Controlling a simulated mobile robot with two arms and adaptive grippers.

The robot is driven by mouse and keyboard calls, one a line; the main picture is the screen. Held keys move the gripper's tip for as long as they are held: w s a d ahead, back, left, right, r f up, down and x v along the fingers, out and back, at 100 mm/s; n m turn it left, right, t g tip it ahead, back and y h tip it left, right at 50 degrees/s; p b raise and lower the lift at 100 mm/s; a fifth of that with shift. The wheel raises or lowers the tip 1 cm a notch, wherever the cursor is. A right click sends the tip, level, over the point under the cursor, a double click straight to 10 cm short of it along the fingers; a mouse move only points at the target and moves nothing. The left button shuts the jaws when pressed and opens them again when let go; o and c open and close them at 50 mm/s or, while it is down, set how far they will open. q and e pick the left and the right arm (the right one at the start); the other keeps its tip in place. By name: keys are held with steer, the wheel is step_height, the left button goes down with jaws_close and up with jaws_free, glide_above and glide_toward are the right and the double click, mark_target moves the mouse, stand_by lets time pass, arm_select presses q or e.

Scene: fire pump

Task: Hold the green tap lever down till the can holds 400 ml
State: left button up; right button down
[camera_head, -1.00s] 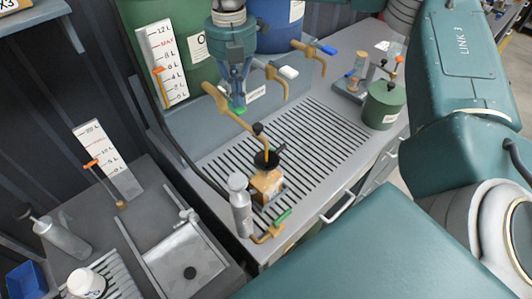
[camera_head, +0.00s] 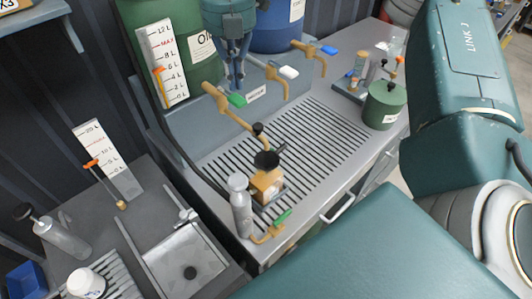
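The green tap lever (camera_head: 237,100) sits on a brass tap (camera_head: 228,112) on the pump panel. It shows clear and raised. My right gripper (camera_head: 235,86) points down from the top, just above and behind the lever and apart from it as far as I can see. Its fingers are small here, and whether they are open or shut is unclear. A tan can (camera_head: 266,184) with a black funnel-like top (camera_head: 267,159) stands on the slotted drip tray (camera_head: 315,125) below the spout. Its liquid level cannot be read. My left gripper is not in view.
White (camera_head: 288,72) and blue (camera_head: 329,50) tap levers sit to the right. A grey bottle (camera_head: 240,205) stands beside the can. Another green-handled valve (camera_head: 283,217) is at the front edge. A green canister (camera_head: 385,105) stands at right. The tray's middle is clear.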

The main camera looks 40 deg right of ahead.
steer(key=shift+s+r, duration=0.1)
steer(key=shift+r, duration=0.05)
steer(key=s+r, duration=0.1)
steer(key=r, duration=0.1)
steer(key=s+r, duration=0.1)
steer(key=s, duration=0.1)
steer(key=shift+d+r+p, duration=0.2)
steer(key=shift+r+p, duration=0.1)
steer(key=shift+r, duration=0.1)
steer(key=shift+f, duration=0.1)
stand_by(0.4)
